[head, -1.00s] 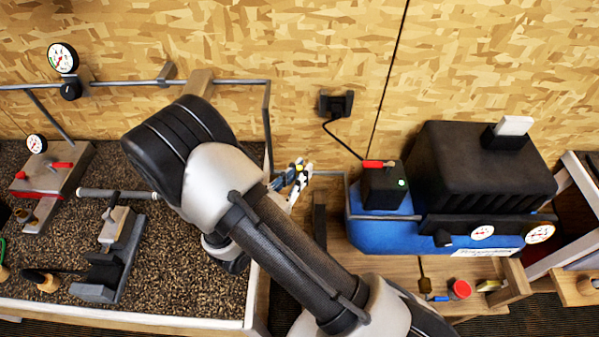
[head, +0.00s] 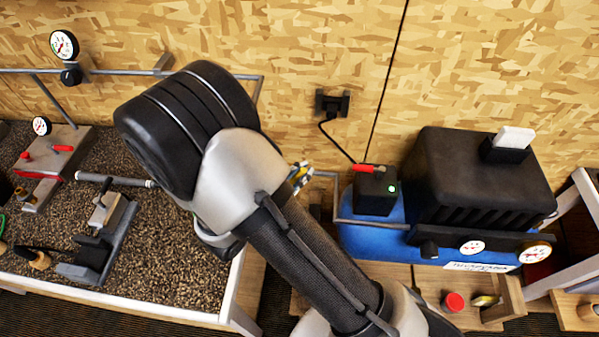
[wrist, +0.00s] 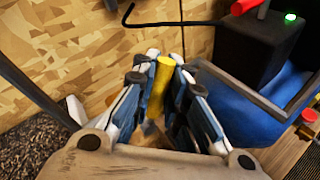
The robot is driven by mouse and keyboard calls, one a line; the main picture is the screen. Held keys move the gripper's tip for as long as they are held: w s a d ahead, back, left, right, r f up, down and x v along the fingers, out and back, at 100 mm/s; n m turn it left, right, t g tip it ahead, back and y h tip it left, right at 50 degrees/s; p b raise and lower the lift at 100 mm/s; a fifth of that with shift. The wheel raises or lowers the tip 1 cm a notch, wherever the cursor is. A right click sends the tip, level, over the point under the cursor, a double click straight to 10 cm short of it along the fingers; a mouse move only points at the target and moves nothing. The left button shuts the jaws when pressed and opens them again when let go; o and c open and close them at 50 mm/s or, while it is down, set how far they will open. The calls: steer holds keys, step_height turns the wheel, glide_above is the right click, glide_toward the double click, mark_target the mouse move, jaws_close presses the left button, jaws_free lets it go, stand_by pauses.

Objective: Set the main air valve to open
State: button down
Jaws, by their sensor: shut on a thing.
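The main air valve shows only as a yellow lever (wrist: 160,88), standing nearly upright in the wrist view. My gripper (wrist: 167,74) has its blue-and-white fingers shut around this lever. The valve's body and its pipe joint are hidden behind the fingers and palm, so I cannot tell the valve's setting. In the head view, my arm hides most of my gripper (head: 301,178); a bit of yellow shows among its fingers beside the grey pipe (head: 322,174).
The blue compressor (head: 385,243) with a black motor cover (head: 480,185) stands right of my gripper. Its black switch box (head: 375,193) has a red lever and a green light. A workbench (head: 170,260) with fixtures lies left. The wood-chip wall (head: 330,45) is close behind.

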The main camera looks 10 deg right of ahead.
steer(key=shift+s+d+f+m+y+b, duration=0.15)
steer(key=shift+d+f+m+y+b, duration=0.15)
steer(key=shift+d+m+y+b, duration=0.25)
steer(key=shift+a, duration=0.15)
steer(key=c, duration=1.6)
jaws_free()
steer(key=v, duration=1.2)
steer(key=shift+r, duration=0.15)
steer(key=shift+s, duration=0.1)
steer(key=shift+c, duration=0.5)
